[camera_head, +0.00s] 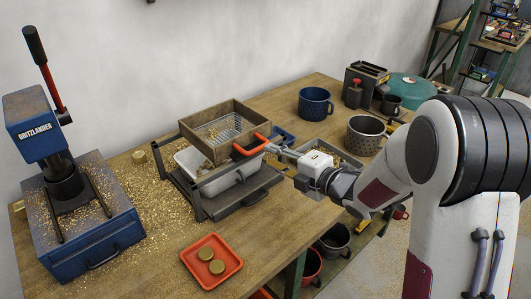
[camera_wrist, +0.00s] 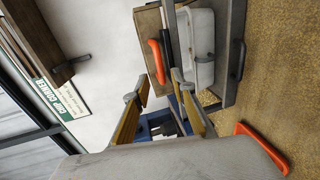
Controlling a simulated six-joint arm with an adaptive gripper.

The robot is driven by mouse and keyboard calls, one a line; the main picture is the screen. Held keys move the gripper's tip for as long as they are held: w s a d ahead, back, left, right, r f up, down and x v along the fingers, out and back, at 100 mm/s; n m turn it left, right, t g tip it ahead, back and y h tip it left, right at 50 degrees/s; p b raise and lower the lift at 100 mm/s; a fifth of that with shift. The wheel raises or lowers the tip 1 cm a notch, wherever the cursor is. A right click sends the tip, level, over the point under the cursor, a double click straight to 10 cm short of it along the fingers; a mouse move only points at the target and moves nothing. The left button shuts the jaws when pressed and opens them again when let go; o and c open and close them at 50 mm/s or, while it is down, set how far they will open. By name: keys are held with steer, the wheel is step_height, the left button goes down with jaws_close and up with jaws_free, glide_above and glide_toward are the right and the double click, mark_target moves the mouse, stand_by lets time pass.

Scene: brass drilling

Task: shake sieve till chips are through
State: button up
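The sieve (camera_head: 197,120) is a square wooden box with a wire mesh floor and an orange handle (camera_head: 250,147). Some golden chips show in it. It sits over a white tub (camera_head: 240,176) on a dark rail stand (camera_head: 199,205). My gripper (camera_head: 276,148) is just right of the handle. In the wrist view my gripper (camera_wrist: 160,82) has its fingers apart, and the orange handle (camera_wrist: 157,62) lies just beyond the fingertips. Nothing shows held between them. The sieve's wooden side (camera_wrist: 148,35) shows behind the handle. The tub's inside is mostly hidden by the sieve.
A blue drill press (camera_head: 75,200) stands at left, with chips scattered around it. An orange tray (camera_head: 212,262) with two brass discs lies in front. A blue pot (camera_head: 314,103), a grey perforated pot (camera_head: 365,135) and a grey tray (camera_head: 345,158) stand to the right.

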steer(key=shift+v, duration=2.25)
